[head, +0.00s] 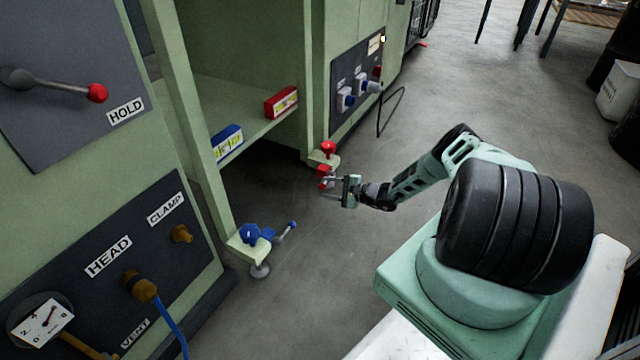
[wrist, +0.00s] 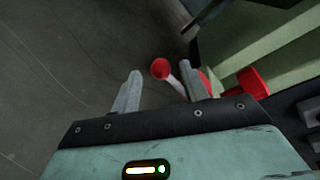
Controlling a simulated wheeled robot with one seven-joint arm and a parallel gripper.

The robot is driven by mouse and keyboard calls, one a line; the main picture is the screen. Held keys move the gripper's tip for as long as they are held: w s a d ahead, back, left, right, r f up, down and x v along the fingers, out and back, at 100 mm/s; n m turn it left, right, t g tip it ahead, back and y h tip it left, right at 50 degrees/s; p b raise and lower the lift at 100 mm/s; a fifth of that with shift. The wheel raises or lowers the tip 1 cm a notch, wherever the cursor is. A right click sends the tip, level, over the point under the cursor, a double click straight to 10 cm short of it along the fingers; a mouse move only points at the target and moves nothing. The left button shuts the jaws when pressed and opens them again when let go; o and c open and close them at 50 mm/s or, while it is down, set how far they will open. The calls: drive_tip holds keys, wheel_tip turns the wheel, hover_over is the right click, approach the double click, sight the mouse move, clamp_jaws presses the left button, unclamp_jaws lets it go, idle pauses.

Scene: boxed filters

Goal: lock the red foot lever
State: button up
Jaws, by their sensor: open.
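The red foot lever (head: 324,171) is on the foot at the bottom of the machine's far post, low near the floor. In the wrist view its red round end (wrist: 160,68) on a pale rod shows between and just beyond the fingertips, and the rod passes behind the right finger. My gripper (head: 332,187) is open and empty, right at the lever in the head view. In the wrist view my gripper (wrist: 170,82) has its fingers spread; I cannot tell whether either touches the lever.
A red knob (head: 328,148) stands on the same foot. The blue foot lever (head: 262,233) is on the near foot. A blue box (head: 227,142) and a red box (head: 281,102) sit on the green shelf.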

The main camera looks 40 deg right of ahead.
drive_tip(key=p+v, duration=0.4)
drive_tip(key=v, duration=0.8)
drive_tip(key=shift+s+d, duration=0.15)
drive_tip(key=shift+s, duration=0.15)
